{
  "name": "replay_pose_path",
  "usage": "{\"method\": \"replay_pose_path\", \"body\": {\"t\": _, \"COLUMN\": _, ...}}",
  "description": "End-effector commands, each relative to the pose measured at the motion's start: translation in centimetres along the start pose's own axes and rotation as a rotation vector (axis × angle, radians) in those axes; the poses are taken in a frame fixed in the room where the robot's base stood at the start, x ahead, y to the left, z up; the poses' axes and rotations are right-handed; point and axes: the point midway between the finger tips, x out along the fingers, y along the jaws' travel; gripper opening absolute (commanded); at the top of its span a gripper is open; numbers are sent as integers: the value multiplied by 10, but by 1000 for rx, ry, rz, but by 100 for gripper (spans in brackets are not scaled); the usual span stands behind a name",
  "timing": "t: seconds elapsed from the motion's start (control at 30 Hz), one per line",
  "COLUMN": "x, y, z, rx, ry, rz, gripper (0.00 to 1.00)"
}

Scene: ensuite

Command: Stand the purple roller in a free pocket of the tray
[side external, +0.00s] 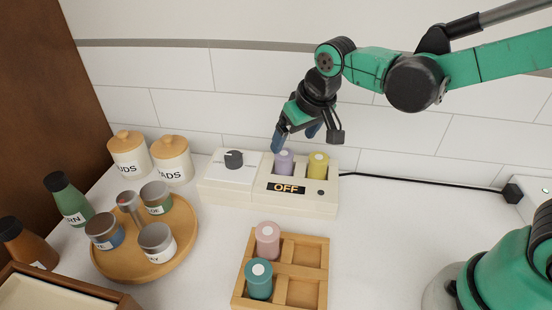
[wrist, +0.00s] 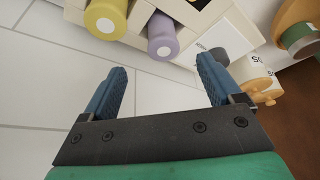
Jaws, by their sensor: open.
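The purple roller (side external: 284,162) stands in a slot of the white device marked OFF (side external: 262,202), beside a yellow roller (side external: 318,165). In the wrist view the purple roller (wrist: 162,36) lies beyond my fingertips, between their lines. My gripper (side external: 296,140) is open and empty, tilted, just above and behind the purple roller. It also shows in the wrist view (wrist: 163,82), with two blue fingers apart. The wooden tray (side external: 322,270) has four pockets. A pink roller (side external: 267,240) and a teal roller (side external: 259,279) stand in its left pockets; both right pockets are empty.
A round wooden turntable (side external: 180,252) with several tins stands at the left. A black cable (side external: 430,181) runs right from the device. The counter right of the tray is clear.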

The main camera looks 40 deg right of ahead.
Motion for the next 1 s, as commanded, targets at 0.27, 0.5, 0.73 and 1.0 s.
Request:
{"method": "replay_pose_path", "body": {"t": 0.27, "x": 20, "y": -4, "z": -4, "rx": 0, "ry": -13, "rz": 3, "gripper": 85}}
{"method": "replay_pose_path", "body": {"t": 0.5, "x": 48, "y": -4, "z": -3, "rx": 0, "ry": -12, "rz": 2, "gripper": 85}}
{"method": "replay_pose_path", "body": {"t": 0.73, "x": 62, "y": -4, "z": -3, "rx": -1, "ry": -12, "rz": 2, "gripper": 85}}
{"method": "replay_pose_path", "body": {"t": 1.0, "x": 63, "y": -4, "z": -2, "rx": -1, "ry": -12, "rz": 2, "gripper": 85}}
